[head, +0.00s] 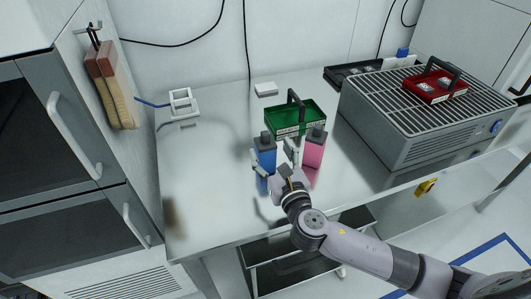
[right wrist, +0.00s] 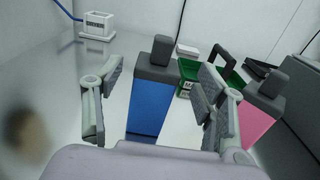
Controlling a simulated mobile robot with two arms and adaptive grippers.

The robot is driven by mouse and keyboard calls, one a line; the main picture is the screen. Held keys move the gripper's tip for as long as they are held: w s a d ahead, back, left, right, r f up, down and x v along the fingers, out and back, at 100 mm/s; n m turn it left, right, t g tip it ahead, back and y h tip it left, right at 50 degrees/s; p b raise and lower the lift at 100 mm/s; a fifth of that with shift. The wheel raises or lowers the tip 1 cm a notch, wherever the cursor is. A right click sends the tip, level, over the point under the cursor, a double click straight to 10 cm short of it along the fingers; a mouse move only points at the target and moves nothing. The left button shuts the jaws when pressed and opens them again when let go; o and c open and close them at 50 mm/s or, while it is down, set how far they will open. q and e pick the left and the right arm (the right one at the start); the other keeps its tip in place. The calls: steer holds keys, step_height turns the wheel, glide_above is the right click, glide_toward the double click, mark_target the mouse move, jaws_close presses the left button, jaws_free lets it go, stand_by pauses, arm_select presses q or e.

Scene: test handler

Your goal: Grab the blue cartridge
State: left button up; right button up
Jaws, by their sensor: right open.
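The blue cartridge (head: 265,157) stands upright on the metal table, with a dark grey cap on top. It also shows in the right wrist view (right wrist: 150,105), between the two open fingers. My right gripper (head: 273,160) is open, with its fingers to either side of the blue cartridge. In the right wrist view the gripper (right wrist: 157,105) shows a gap between the left finger and the cartridge. The right finger stands between the blue cartridge and the pink cartridge. My left gripper is not in view.
A pink cartridge (head: 314,150) stands close on the right. A green tray (head: 295,117) with a black handle lies just behind. A grey grated machine (head: 420,120) with a red box (head: 435,86) stands at right. A white holder (head: 181,102) sits back left. The table's left side is clear.

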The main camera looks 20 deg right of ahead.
steer(key=w, duration=0.4)
steer(key=shift+w+a+f+p, duration=0.15)
steer(key=shift+w+p, duration=0.15)
steer(key=shift+w, duration=0.05)
steer(key=shift+s, duration=0.1)
steer(key=c, duration=1.3)
steer(key=shift+c, duration=0.5)
